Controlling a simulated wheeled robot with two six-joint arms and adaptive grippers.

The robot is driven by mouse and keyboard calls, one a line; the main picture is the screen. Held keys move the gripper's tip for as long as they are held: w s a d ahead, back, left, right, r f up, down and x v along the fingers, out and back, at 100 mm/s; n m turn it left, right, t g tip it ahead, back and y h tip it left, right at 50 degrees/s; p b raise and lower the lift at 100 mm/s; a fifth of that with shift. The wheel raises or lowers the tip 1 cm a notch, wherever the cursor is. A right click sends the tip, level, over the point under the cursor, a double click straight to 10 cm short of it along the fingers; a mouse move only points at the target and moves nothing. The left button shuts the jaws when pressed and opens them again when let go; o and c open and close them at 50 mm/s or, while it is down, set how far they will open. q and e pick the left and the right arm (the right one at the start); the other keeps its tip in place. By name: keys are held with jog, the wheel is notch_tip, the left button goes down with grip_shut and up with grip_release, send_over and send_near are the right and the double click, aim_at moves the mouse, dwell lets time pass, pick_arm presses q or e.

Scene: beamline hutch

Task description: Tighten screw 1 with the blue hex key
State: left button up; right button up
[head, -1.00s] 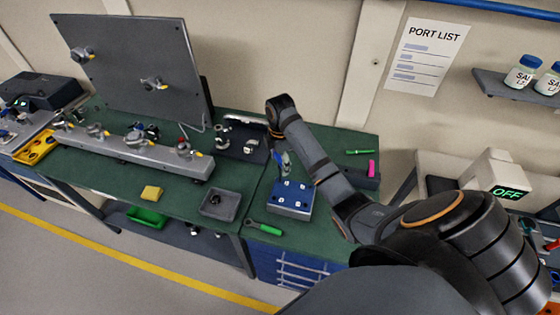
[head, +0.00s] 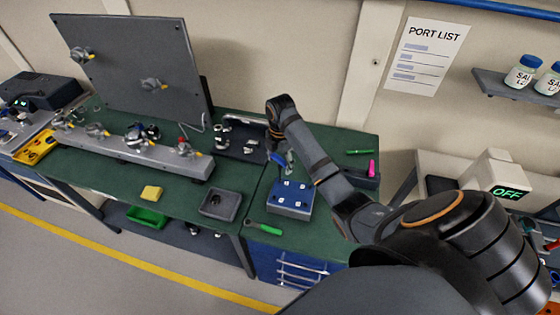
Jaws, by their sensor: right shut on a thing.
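The blue block (head: 290,208) sits on the green bench, with several pale screws marked on its top face. I cannot read which of them is screw 1. My right gripper (head: 279,150) is over the far edge of the block, shut on the blue hex key (head: 277,158). The key's blue part shows just below the gripper, and its lower end is too small to make out, so I cannot tell whether it touches a screw. My left gripper is not in view.
A green-handled tool (head: 266,228) lies in front of the block. A grey tray (head: 220,205) and yellow sponge-like block (head: 151,193) lie to the left. A green pen-like item (head: 359,152) and a pink item (head: 372,168) are at the right. A metal rail (head: 130,150) stands behind the tray.

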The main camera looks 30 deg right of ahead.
jog(key=shift+f, duration=0.5)
dwell(0.4)
jog(key=shift+r+m, duration=0.1)
jog(key=shift+m, duration=0.7)
jog(key=m, duration=0.2)
jog(key=shift+m, duration=0.3)
jog(key=shift+m, duration=2)
